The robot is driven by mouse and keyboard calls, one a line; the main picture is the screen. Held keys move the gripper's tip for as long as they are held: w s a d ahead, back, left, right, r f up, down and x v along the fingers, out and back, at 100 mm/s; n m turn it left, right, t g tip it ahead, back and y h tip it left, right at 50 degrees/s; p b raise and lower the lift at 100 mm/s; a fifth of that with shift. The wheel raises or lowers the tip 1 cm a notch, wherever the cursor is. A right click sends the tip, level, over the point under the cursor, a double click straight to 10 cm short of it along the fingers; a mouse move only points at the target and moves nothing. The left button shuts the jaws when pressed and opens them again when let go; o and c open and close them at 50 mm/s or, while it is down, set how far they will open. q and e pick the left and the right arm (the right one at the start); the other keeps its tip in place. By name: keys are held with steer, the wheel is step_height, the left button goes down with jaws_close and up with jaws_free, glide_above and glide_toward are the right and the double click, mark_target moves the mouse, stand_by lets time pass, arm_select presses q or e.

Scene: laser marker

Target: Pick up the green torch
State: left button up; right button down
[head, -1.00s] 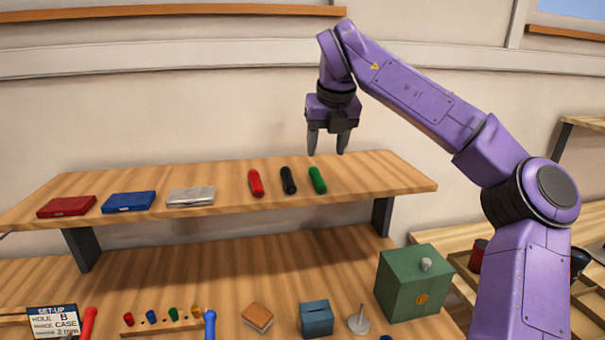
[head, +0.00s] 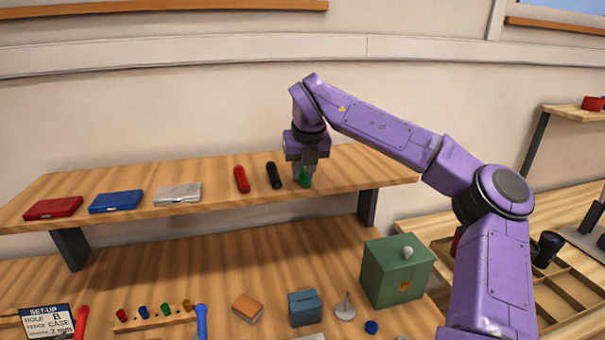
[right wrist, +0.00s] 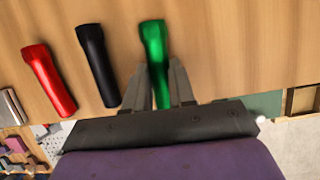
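The green torch (head: 305,179) lies on the raised wooden shelf, at the right end of a row of torches. In the right wrist view the green torch (right wrist: 155,50) runs between the two fingers of my right gripper (right wrist: 159,85). The fingers are on either side of it, with a small gap showing at least on the right side. In the head view my right gripper (head: 306,172) is down at the shelf and hides much of the torch. My left gripper is not in view.
A black torch (head: 274,175) and a red torch (head: 241,179) lie just left of the green one. Silver (head: 178,194), blue (head: 117,201) and red (head: 54,208) cases lie further left. A green box (head: 397,270) stands on the bench below. The shelf's right end is clear.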

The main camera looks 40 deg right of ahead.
steer(key=shift+d+r, duration=0.1)
steer(key=shift+r, duration=0.35)
steer(key=s+a+r+b, duration=0.4)
steer(key=s+a+r, duration=0.1)
steer(key=a+r, duration=0.7)
steer(key=shift+a, duration=0.65)
